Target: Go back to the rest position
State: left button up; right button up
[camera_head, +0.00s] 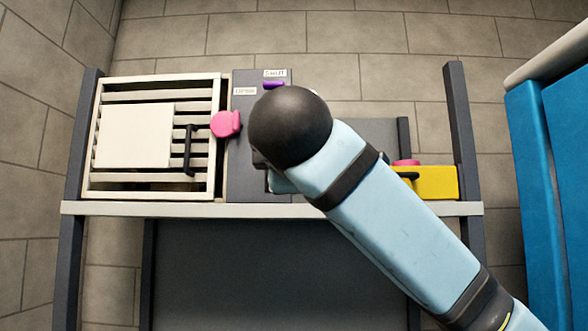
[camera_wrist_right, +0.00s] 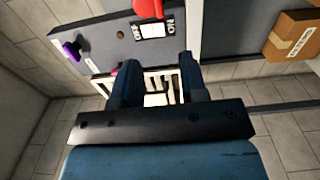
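My right arm (camera_head: 385,210) comes in from the lower right in the head view, its dark rounded wrist in front of the grey panel (camera_head: 240,165). The wrist hides most of my right gripper there. In the right wrist view my right gripper (camera_wrist_right: 158,64) has its two dark blue fingers apart, with nothing held between them. The slatted white grille (camera_wrist_right: 158,84) shows beyond the gap. My left gripper is not in view.
The panel carries a purple handle (camera_head: 273,85); a pink knob (camera_head: 226,124) sits by the grille frame (camera_head: 217,150). A red knob (camera_wrist_right: 148,8) and cardboard box (camera_wrist_right: 293,37) show in the wrist view. A yellow block (camera_head: 437,184) and blue cabinet (camera_head: 545,170) stand right.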

dwell(0.3)
